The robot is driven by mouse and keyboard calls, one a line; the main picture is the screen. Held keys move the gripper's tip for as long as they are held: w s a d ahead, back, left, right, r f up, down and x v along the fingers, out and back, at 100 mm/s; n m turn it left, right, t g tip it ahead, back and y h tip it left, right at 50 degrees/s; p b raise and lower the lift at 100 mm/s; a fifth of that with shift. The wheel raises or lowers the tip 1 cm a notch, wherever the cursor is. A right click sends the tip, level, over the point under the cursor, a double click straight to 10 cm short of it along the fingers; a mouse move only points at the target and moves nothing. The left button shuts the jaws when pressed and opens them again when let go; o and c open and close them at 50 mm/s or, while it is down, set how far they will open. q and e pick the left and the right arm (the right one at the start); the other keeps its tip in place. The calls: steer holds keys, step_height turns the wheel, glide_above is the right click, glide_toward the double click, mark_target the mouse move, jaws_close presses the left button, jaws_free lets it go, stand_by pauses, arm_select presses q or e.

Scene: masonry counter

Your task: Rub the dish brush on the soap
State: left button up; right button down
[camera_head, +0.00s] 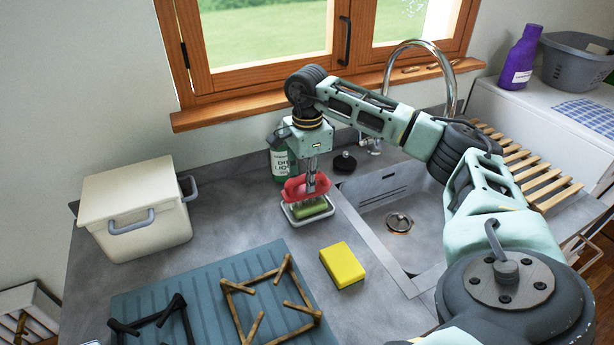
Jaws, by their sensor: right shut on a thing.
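My right gripper (310,176) reaches over the counter from the right and points down. It is shut on the red dish brush (294,189), whose top shows between and beside the fingers. The green soap (311,207) lies on a white soap dish (296,222) directly below the brush. The brush is right over the soap; I cannot tell whether the bristles touch it. My left gripper is not in view.
A green soap bottle (279,164) stands behind the dish. A yellow sponge (342,265) lies in front, by the sink (408,214). A cream lidded box (130,205) stands left. The faucet (455,95) arches behind my arm.

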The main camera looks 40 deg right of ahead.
steer(key=shift+f, duration=0.4)
stand_by(1.2)
steer(key=shift+r+p, duration=2.6)
steer(key=shift+r, duration=0.95)
steer(key=shift+f, duration=0.1)
